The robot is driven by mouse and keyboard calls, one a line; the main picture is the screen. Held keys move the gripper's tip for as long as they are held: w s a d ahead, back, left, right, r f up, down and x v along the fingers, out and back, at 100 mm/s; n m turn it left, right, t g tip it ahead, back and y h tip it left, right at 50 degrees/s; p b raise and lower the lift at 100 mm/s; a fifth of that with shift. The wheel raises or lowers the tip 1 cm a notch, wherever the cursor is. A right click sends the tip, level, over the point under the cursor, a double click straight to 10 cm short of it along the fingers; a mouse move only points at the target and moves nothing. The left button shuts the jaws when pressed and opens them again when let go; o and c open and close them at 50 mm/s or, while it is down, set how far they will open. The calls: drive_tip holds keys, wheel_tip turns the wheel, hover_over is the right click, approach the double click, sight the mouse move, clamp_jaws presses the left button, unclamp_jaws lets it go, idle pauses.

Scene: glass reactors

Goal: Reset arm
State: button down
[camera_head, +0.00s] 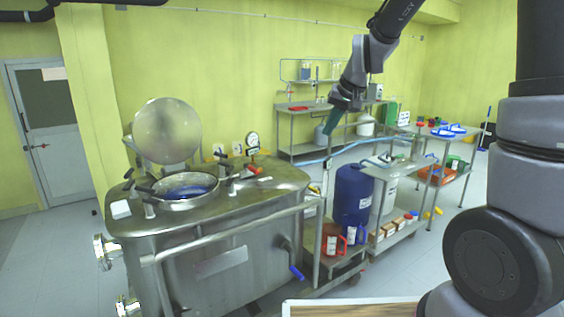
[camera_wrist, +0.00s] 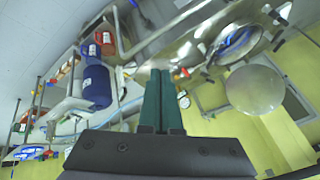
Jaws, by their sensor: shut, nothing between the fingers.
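My gripper (camera_head: 338,113) hangs at the end of my raised arm, right of centre in the head view. Its dark green fingers point down and are shut with nothing between them. In the wrist view the two green fingers of my gripper (camera_wrist: 160,76) lie side by side. The gripper is in open air and touches nothing that I can see. The steel reactor (camera_head: 215,255) stands to the left and below, with its round lid (camera_head: 167,131) raised and its port open. The port also shows in the wrist view, with the lid (camera_wrist: 256,90) beside it.
A blue drum (camera_head: 352,194) stands right of the reactor beside a steel trolley. Steel tables with coloured trays (camera_head: 447,130) are at the right. A rail (camera_head: 245,228) runs along the reactor's front. A door (camera_head: 50,125) is at far left.

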drive_tip(key=s+d+r+m, duration=0.1)
drive_tip(key=s+d+r, duration=0.2)
drive_tip(key=s, duration=0.5)
drive_tip(key=s+d+r+m+t, duration=0.1)
drive_tip(key=s+d+r, duration=0.2)
drive_tip(key=s, duration=0.5)
drive_tip(key=s+d+r+h, duration=0.1)
drive_tip(key=s+d+r, duration=0.3)
drive_tip(key=s, duration=0.4)
drive_tip(key=shift+d+m+t, duration=0.4)
drive_tip(key=shift+d, duration=0.15)
